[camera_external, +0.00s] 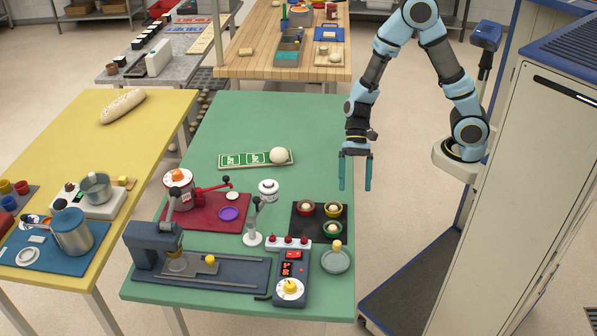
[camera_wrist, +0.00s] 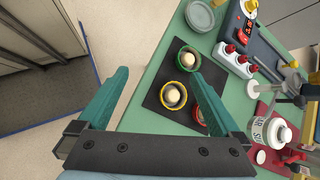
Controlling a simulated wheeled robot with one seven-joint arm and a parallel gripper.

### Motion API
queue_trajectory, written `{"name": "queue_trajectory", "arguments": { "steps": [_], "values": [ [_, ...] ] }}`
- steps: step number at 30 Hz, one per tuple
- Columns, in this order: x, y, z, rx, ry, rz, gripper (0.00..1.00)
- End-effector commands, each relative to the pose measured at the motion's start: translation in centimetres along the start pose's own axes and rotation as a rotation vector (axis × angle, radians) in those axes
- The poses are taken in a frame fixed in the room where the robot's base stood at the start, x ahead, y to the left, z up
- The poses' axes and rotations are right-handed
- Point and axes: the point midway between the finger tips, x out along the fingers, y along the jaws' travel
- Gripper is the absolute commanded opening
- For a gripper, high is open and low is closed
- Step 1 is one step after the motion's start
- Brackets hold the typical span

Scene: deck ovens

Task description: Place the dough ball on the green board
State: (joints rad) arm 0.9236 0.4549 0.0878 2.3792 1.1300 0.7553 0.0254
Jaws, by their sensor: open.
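A pale dough ball (camera_external: 279,155) sits at the right end of a flat green board (camera_external: 241,160) with white markings, on the green table. Smaller pale balls sit in a red bowl (camera_external: 306,208), a yellow bowl (camera_external: 333,210) and a green bowl (camera_external: 332,229) on a black mat. The wrist view shows the yellow bowl (camera_wrist: 173,96) and green bowl (camera_wrist: 187,58) clearly; the red bowl (camera_wrist: 199,115) is partly behind a finger. My gripper (camera_external: 355,186) is open and empty, pointing down near the table's right edge, above and apart from the bowls.
The green table (camera_external: 250,120) is clear at its far end. Its near half holds a red mat with a press (camera_external: 179,190), a white jar (camera_external: 268,190), a lever stand, a red-button box (camera_external: 288,242) and a dark machine (camera_external: 155,245). A yellow table (camera_external: 150,140) stands left.

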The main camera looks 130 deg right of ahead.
Motion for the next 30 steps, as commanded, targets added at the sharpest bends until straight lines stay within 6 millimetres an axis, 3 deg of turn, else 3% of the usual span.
{"name": "queue_trajectory", "arguments": {
  "steps": [1, 6, 10, 15, 21, 30],
  "values": [
    [0.7, 1.4, 2.2, -0.157, 0.028, 0.098, 1.00],
    [1.3, 5.4, 6.4, -0.680, 0.127, 0.373, 1.00],
    [1.0, 6.9, 8.6, -1.090, 0.197, 0.526, 1.00],
    [0.6, 7.1, 11.0, -1.521, 0.260, 0.632, 1.00],
    [0.5, 6.9, 12.5, -1.750, 0.288, 0.669, 1.00],
    [0.5, 6.9, 12.5, -1.764, 0.290, 0.672, 1.00]
  ]
}}
